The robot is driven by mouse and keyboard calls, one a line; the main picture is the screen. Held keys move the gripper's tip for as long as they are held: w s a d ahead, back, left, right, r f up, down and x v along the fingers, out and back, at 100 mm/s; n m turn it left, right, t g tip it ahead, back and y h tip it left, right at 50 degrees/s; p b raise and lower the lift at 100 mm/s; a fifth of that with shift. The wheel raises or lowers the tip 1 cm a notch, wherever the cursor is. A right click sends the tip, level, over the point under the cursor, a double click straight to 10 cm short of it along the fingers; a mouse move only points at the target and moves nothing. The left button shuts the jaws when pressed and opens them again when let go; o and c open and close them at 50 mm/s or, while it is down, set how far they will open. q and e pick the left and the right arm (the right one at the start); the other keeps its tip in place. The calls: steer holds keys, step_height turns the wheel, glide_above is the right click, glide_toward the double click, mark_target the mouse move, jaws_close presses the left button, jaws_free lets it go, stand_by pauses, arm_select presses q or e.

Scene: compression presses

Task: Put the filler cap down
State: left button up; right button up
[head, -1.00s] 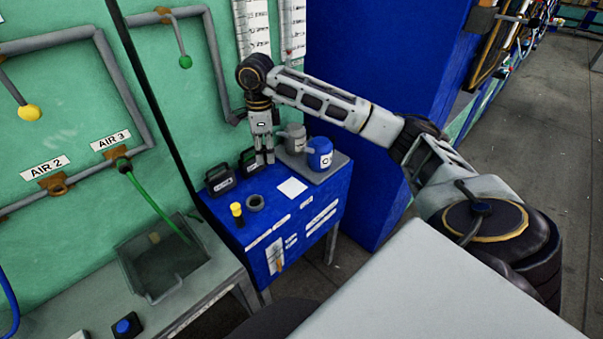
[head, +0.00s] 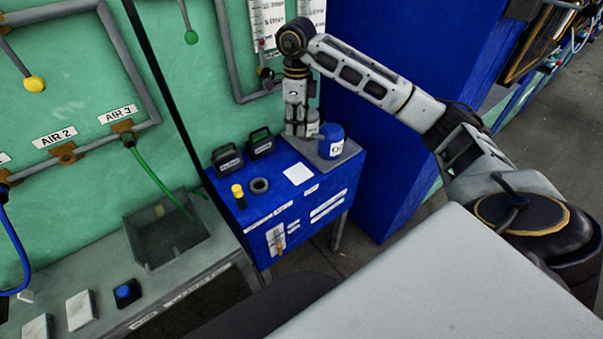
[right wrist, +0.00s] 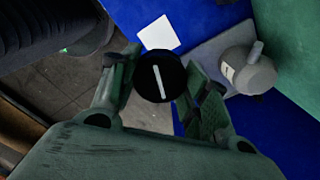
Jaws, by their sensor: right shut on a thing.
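My right gripper (head: 296,133) is over the back of the blue cabinet top, at the left edge of the grey tray. In the right wrist view my right gripper (right wrist: 160,95) is shut on a round black cap (right wrist: 154,80) with a pale bar across it, which I take as the filler cap. The cap cannot be made out in the head view, and its gap to the surface is unclear. A dark open ring (head: 260,186) sits on the cabinet top, beside a yellow-topped post (head: 238,193). My left gripper is not in view.
The grey tray (head: 325,165) holds a blue can (head: 331,143) and a grey can (right wrist: 247,72). A white sheet (head: 298,174) lies on the blue cabinet (head: 300,200). A bench with a basin (head: 168,240) is at left.

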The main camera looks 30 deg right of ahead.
steer(key=shift+a+m, duration=0.15)
steer(key=shift+m, duration=0.15)
stand_by(0.5)
step_height(320, 180, down, 14)
steer(key=shift+f+p, duration=0.1)
steer(key=shift+p, duration=0.9)
steer(key=shift+s+f+p, duration=0.1)
steer(key=shift+f+p, duration=0.2)
steer(key=shift+f, duration=1.6)
steer(key=shift+f, duration=0.15)
steer(key=o, duration=1.1)
